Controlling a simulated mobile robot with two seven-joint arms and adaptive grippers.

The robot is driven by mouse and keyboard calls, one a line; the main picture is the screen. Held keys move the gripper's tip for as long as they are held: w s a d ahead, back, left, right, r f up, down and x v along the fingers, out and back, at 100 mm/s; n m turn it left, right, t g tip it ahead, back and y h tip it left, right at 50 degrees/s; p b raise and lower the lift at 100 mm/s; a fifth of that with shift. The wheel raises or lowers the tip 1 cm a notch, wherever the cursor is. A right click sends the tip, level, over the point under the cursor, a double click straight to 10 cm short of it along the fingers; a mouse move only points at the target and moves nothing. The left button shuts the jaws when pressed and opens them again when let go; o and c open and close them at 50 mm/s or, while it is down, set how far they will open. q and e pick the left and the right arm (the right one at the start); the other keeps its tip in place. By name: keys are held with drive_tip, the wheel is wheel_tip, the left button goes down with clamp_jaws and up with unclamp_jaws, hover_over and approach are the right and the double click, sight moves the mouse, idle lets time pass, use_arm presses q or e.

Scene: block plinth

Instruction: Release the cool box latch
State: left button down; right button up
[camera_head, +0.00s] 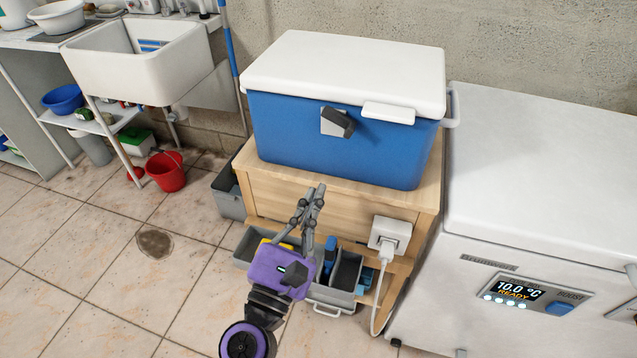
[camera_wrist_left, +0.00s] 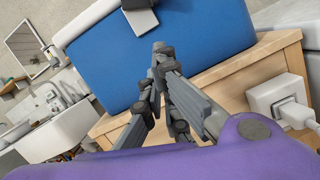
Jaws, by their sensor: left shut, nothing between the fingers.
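The cool box (camera_head: 330,140) has a blue body and a white lid, and sits on a wooden plinth (camera_head: 400,195). Its latch (camera_head: 338,122) is a dark grey lever on a light plate on the front face, tilted to the lower right. The lid looks closed. My left gripper (camera_head: 314,190) is shut and empty, in front of the plinth, below the latch and apart from it. In the left wrist view the gripper (camera_wrist_left: 160,52) points at the blue box front (camera_wrist_left: 190,50), with the latch (camera_wrist_left: 138,6) cut off at the top edge. My right gripper is not in view.
A white socket (camera_head: 391,234) with a plug and cable is on the plinth front, right of my gripper. Grey bins (camera_head: 338,298) stand below. A white freezer (camera_head: 540,180) is at the right. A sink (camera_head: 140,60) and red bucket (camera_head: 166,172) are at the left.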

use_arm(q)
drive_tip(key=b+v, duration=0.1)
drive_tip(key=v, duration=0.2)
drive_tip(key=shift+s+a, duration=0.15)
drive_tip(key=shift+s, duration=0.05)
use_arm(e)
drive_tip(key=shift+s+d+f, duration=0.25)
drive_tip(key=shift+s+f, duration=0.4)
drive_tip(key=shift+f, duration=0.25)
